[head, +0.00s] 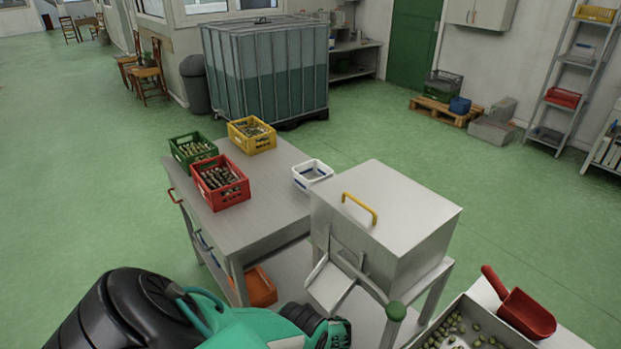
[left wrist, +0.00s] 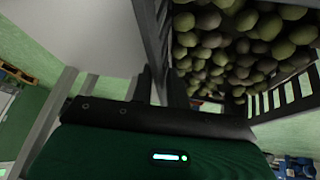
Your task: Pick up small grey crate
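In the left wrist view a dark grey slatted crate (left wrist: 153,22) full of green olives (left wrist: 225,45) fills the upper right. My left gripper (left wrist: 160,88) is right at its near wall, with the two dark fingers close together and the wall's edge between them, so it looks shut on the crate. The fingertips' contact is dark and partly hidden. In the head view my left arm comes in at the bottom, and its gripper and this crate are not visible there. My right gripper is in neither view.
A steel table (head: 262,189) holds a red crate (head: 220,196), a green crate (head: 192,164), a yellow crate (head: 241,142) and a white bin (head: 312,183). A steel hopper box (head: 400,230) stands to its right. A metal tray (head: 455,315) and red scoop (head: 520,312) are lower right.

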